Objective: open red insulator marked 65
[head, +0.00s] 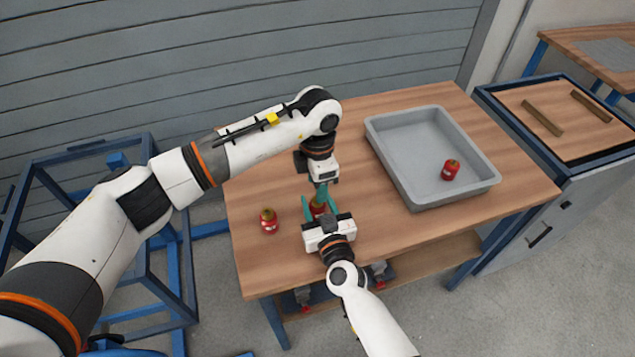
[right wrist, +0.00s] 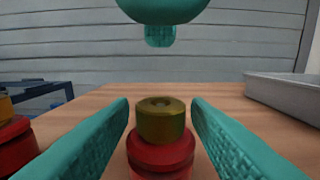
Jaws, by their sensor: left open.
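A red insulator with a dull yellow cap (head: 317,207) stands upright on the wooden table; it also shows large in the right wrist view (right wrist: 161,158). A second red insulator (head: 269,221) stands to the left. No number is legible on either.
A grey tray (head: 400,187) at the table's right holds another red insulator (head: 450,169). The wooden table (head: 255,265) is clear at its front left. A blue-edged bench (head: 555,140) stands at the right, a blue frame (head: 85,150) at the left.

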